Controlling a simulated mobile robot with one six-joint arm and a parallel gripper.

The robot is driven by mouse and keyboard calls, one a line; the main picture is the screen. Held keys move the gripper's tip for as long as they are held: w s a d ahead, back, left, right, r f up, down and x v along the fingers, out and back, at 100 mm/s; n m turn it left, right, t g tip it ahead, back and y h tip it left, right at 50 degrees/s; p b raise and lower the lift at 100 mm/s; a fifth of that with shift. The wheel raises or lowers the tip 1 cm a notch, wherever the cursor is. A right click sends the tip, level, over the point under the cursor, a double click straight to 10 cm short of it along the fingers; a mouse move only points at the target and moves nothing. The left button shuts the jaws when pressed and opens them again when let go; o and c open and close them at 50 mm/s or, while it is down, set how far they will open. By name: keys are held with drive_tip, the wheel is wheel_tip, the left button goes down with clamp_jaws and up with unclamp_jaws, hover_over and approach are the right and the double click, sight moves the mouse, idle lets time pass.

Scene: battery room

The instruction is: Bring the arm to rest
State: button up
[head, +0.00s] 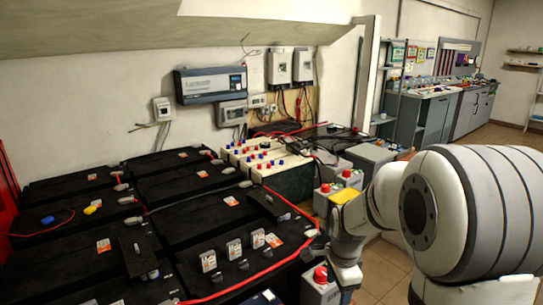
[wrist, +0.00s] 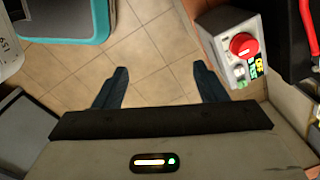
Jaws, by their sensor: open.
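My arm comes in from the right in the head view and bends down at the wrist. My gripper (head: 345,282) hangs low beside a grey control box with a red button (head: 321,274). In the wrist view my gripper (wrist: 160,70) is open, its two dark fingers wide apart. Only floor tiles (wrist: 155,45) show between and beyond the fingers, and nothing is held. The control box with a red button also shows in the wrist view (wrist: 237,70), right of the right finger and apart from it.
Black batteries (head: 70,232) with red cables fill the left. Another button box (head: 350,180) stands behind my wrist. Wall units (head: 210,84) hang above. In the wrist view, a teal-edged object (wrist: 98,22) lies upper left. Tiled floor (head: 385,262) is open at lower right.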

drive_tip(key=s+a+r+n+t+p, duration=0.1)
drive_tip(key=s+r+n+p, duration=0.6)
drive_tip(key=s+r+n, duration=0.8)
wheel_tip(320, 180, up, 2)
drive_tip(key=shift+s+r+n+t, duration=0.15)
drive_tip(key=shift+s+n+t, duration=0.3)
drive_tip(key=shift+s, duration=0.5)
